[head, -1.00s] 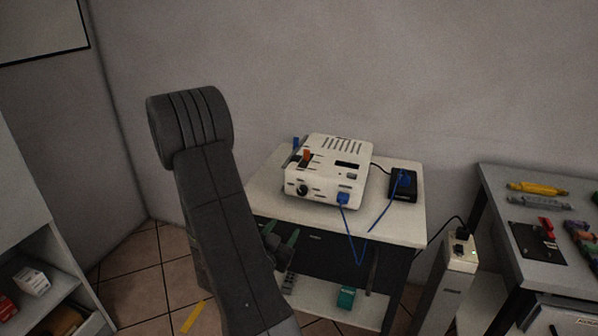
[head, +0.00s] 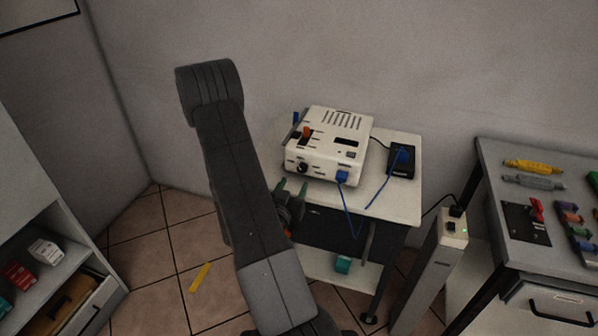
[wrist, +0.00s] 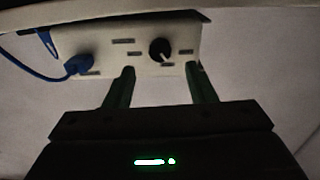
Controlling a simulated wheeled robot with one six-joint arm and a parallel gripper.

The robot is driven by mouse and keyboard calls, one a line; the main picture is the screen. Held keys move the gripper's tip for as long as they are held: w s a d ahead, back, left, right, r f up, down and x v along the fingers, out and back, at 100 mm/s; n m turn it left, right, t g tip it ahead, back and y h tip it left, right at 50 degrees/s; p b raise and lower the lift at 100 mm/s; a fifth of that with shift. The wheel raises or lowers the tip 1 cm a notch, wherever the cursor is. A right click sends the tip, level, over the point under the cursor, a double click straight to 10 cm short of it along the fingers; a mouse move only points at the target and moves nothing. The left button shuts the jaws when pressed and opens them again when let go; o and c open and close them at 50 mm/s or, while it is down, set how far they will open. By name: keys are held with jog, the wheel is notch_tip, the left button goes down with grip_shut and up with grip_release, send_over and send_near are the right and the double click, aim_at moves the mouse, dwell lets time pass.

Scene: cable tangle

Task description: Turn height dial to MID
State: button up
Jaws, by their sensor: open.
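The height dial (head: 303,168) is a small round black knob on the front of a white box (head: 330,118). In the wrist view the dial (wrist: 160,50) has a pale pointer mark; the labels around it are too small to read. My gripper (head: 292,187) is open and empty, with green fingers, in front of the box and a little below the dial in the head view. In the wrist view the fingertips (wrist: 160,70) lie either side of the dial's line, apart from it. My arm hides part of the cart's left side.
A blue plug (head: 342,177) with a hanging blue cable sits beside the dial on the box front. A black device (head: 401,162) lies on the white cart top (head: 385,206). A grey post (head: 440,262) and a tool table (head: 487,165) stand to the right.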

aim_at(301, 171)
jog(key=p+x, duration=0.1)
jog(key=x, duration=0.5)
jog(key=shift+c, duration=0.4)
jog(key=c, duration=0.9)
jog(key=m+b, duration=0.1)
jog(key=b, duration=0.2)
jog(key=shift+f, duration=0.25)
jog(key=m+b, duration=0.2)
jog(key=b, duration=0.3)
jog(key=shift+m, duration=0.3)
jog(key=shift+r+m+b, duration=0.1)
jog(key=shift+m+b, duration=0.3)
jog(key=shift+b, duration=0.15)
jog(key=o, duration=1)
jog(key=shift+a, duration=0.1)
